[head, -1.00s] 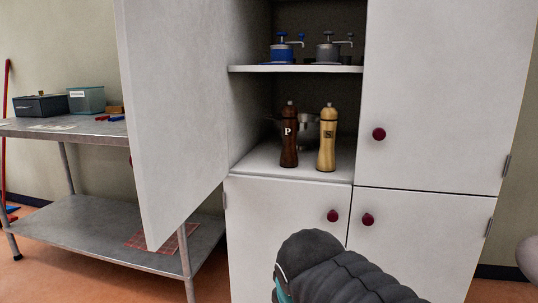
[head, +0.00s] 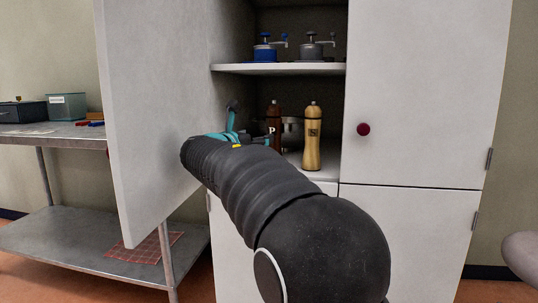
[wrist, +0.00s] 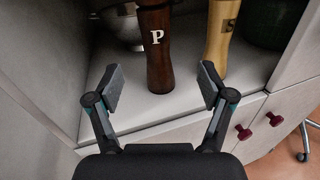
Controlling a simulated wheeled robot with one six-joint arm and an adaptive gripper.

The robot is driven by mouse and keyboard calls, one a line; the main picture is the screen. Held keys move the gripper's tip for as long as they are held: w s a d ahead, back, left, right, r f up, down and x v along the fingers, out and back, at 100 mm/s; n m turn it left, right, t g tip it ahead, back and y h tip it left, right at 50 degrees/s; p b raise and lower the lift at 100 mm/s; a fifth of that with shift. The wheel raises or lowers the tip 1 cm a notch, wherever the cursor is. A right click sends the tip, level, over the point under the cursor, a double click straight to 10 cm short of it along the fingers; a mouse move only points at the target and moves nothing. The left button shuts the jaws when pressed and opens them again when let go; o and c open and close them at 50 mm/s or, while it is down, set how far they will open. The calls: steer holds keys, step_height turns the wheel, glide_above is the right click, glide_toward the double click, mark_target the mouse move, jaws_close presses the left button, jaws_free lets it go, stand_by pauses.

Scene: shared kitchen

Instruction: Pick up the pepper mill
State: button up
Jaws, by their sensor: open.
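The pepper mill (head: 273,124) is dark brown wood with a white P and stands upright on the cabinet's lower shelf. In the head view my arm and gripper hide its lower part. In the wrist view the pepper mill (wrist: 158,52) stands ahead, between the lines of my two fingers and a little beyond their tips. My gripper (wrist: 160,88) is open and empty, with its fingers spread at the shelf's front edge. In the head view the gripper (head: 250,132) is partly hidden by my arm.
A light wooden mill (head: 312,140) marked S stands close on the right. A metal bowl (wrist: 120,28) is behind on the left. The open cabinet door (head: 150,110) hangs on the left. An upper shelf (head: 280,69) holds a blue grinder (head: 264,48) and a grey grinder (head: 312,48).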

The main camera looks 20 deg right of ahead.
mark_target(270, 130)
steer(key=x, duration=0.8)
steer(key=shift+w, duration=0.15)
steer(key=shift+w+a+p+x, duration=0.15)
steer(key=shift+p+x, duration=0.1)
steer(key=shift+x, duration=1.1)
steer(key=shift+w+a+p+x, duration=0.1)
steer(key=shift+p+x, duration=0.15)
steer(key=shift+x, duration=1.1)
jaws_close()
